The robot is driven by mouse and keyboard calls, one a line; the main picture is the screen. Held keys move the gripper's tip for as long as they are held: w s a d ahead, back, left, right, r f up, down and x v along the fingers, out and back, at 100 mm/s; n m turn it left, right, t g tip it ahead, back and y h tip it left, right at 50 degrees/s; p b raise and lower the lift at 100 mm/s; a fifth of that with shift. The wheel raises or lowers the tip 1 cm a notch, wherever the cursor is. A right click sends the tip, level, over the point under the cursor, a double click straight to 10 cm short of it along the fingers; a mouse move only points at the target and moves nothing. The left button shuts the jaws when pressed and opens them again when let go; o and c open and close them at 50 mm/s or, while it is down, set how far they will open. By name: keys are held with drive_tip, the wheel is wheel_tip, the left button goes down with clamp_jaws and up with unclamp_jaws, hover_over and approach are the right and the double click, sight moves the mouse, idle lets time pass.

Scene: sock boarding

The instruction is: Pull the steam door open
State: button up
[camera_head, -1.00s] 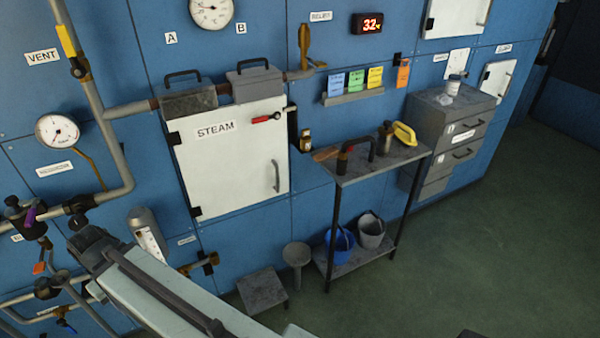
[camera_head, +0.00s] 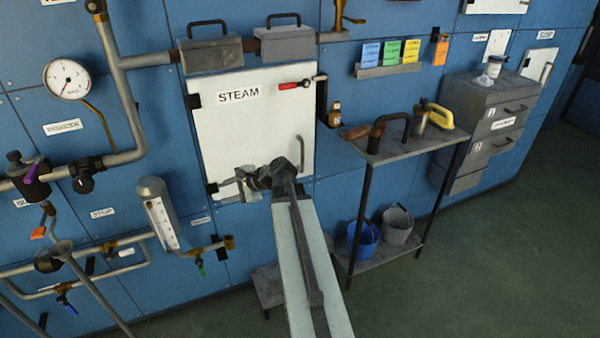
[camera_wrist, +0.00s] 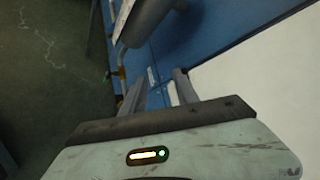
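The white steam door (camera_head: 235,130), labelled STEAM, is closed flat in the blue wall. Its grey upright handle (camera_head: 300,153) is at the lower right of the door. A red-handled latch (camera_head: 294,85) lies level near its upper right corner. My gripper (camera_head: 238,186) is in front of the door's lower part, left of the handle and apart from it, pointing left. In the wrist view my gripper (camera_wrist: 158,82) shows two separate fingers with nothing between them. The white door (camera_wrist: 262,90) fills the right there; the handle is not visible in that view.
A grey cylinder with a scale (camera_head: 158,212) stands out left of the door; it also shows in the wrist view (camera_wrist: 147,20). Pipes and valves (camera_head: 28,180) crowd the left. A small table (camera_head: 400,150) with tools stands right. Two lidded boxes (camera_head: 211,50) sit above the door.

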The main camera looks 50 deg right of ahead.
drive_tip(key=s+d+m+t+h+b, duration=0.25)
drive_tip(key=d+m, duration=0.25)
drive_tip(key=d, duration=0.4)
drive_tip(key=s+d+m+t+h+b, duration=0.25)
drive_tip(key=d+m, duration=0.35)
drive_tip(key=d, duration=0.4)
drive_tip(key=m+t+h+b, duration=0.2)
drive_tip(key=m+h, duration=0.1)
drive_tip(key=m, duration=0.4)
approach(303, 150)
drive_tip(key=w, duration=0.5)
drive_tip(key=w+d, duration=0.1)
drive_tip(key=w, duration=0.2)
drive_tip(key=w+d, duration=0.1)
drive_tip(key=w, duration=0.1)
drive_tip(key=shift+w+d+f, duration=0.1)
drive_tip(key=shift+w, duration=0.25)
clamp_jaws()
